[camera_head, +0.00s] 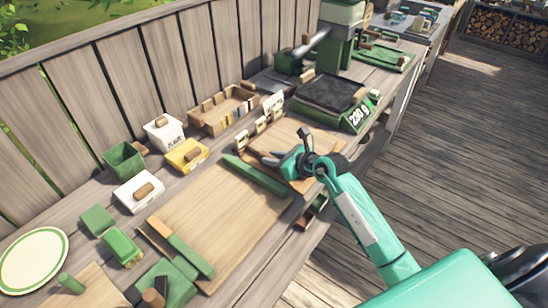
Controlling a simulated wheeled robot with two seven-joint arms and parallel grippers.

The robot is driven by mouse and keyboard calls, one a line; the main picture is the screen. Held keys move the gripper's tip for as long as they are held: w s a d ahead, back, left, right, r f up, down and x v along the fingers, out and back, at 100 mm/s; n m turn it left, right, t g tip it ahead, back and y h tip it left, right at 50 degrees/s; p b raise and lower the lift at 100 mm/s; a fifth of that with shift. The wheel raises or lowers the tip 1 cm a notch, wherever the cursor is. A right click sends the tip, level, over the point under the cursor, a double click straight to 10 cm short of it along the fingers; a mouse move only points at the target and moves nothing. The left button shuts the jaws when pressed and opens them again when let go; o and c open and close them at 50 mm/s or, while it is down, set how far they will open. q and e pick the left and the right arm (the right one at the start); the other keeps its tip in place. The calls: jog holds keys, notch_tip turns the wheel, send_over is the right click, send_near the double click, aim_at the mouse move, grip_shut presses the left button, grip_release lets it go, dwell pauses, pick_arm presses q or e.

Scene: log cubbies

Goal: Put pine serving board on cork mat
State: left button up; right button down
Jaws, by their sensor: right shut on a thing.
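My right gripper (268,158) is shut beside a tan wooden board, which I take for the pine serving board (296,133). It appears to grip that board near its left edge, but the fingers hide the contact. A larger flat tan sheet, probably the cork mat (205,210), lies on the table to the lower left. A long green bar (257,176) lies between the two, along the sheet's upper right edge. I cannot tell whether the board is lifted. My left gripper is not in view.
A green-handled tool (182,248) lies at the sheet's lower left edge. White, yellow and green containers stand near the fence, with a wooden caddy (223,109) beyond. A green scale (335,98) stands behind the board. Most of the large sheet is bare.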

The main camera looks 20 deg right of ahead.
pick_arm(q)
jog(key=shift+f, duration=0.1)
pick_arm(e)
jog(key=shift+f, duration=0.1)
jog(key=c, duration=1.2)
grip_release()
jog(key=shift+o, duration=0.2)
jog(key=shift+f, duration=0.15)
jog(key=shift+s+d, duration=0.25)
jog(key=shift+s, duration=0.2)
jog(key=b+v, duration=0.2)
jog(key=v, duration=0.9)
jog(key=shift+s+d+r+b, duration=0.15)
jog(key=shift+r+b, duration=0.1)
jog(key=shift+b, duration=0.05)
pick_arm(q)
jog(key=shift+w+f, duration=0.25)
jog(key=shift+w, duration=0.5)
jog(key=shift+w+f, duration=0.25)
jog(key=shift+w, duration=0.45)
pick_arm(e)
jog(key=shift+v, duration=0.75)
